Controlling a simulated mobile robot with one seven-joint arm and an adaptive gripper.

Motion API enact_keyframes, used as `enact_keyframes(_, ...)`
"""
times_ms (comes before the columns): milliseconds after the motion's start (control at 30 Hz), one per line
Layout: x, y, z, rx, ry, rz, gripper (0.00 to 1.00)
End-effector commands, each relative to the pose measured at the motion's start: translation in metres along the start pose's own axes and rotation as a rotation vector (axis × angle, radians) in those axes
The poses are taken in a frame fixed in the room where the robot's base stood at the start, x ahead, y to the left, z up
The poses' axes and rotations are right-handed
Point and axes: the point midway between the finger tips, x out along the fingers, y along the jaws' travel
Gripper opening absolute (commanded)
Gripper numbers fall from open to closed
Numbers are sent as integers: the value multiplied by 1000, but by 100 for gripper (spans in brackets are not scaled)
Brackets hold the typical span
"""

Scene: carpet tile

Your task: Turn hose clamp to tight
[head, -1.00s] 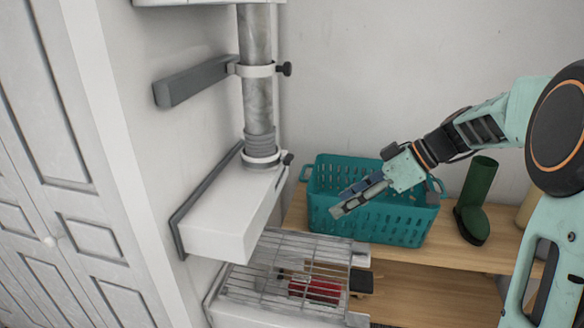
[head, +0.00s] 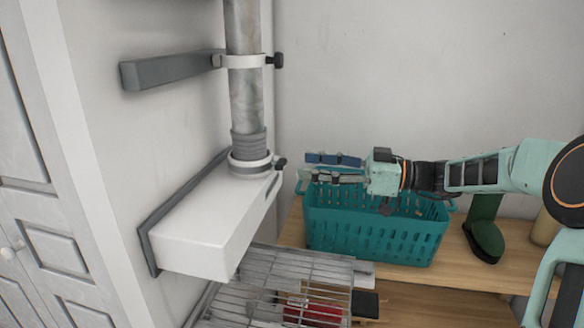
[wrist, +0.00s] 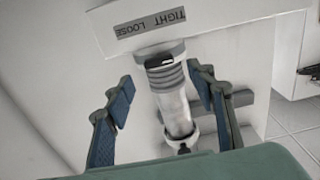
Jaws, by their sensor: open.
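The hose clamp (head: 250,163) is a pale ring at the foot of the grey vertical pipe (head: 246,100), just above a white box. Its small black handle (head: 281,163) sticks out toward my gripper. My gripper (head: 306,167) is level, open and empty, a short way right of the handle. In the wrist view the fingers (wrist: 165,84) stand apart, with the clamp (wrist: 163,52) and its black handle (wrist: 160,61) showing beyond and between them. A label (wrist: 150,22) reading TIGHT and LOOSE is on the white box. I cannot tell the clamp's setting.
A second ring (head: 245,61) with a black knob (head: 278,60) holds the pipe to a grey wall bracket (head: 172,71). A teal basket (head: 375,235) stands below my gripper, beside a green boot (head: 484,232). A wire rack (head: 285,270) lies below the white box (head: 215,230).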

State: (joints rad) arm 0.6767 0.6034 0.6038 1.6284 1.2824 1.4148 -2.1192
Motion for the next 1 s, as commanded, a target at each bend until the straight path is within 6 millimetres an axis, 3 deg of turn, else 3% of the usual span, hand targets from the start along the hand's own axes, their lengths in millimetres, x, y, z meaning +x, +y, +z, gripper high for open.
enact_keyframes(100, 23, -1, 2, 0, 0, -3, 51)
enact_keyframes(300, 44, 0, 1, 0, -2, -1, 51)
enact_keyframes(667, 48, 0, 0, 1, -1, 1, 51)
enact_keyframes(1000, 48, 0, 0, 1, -2, 0, 13)
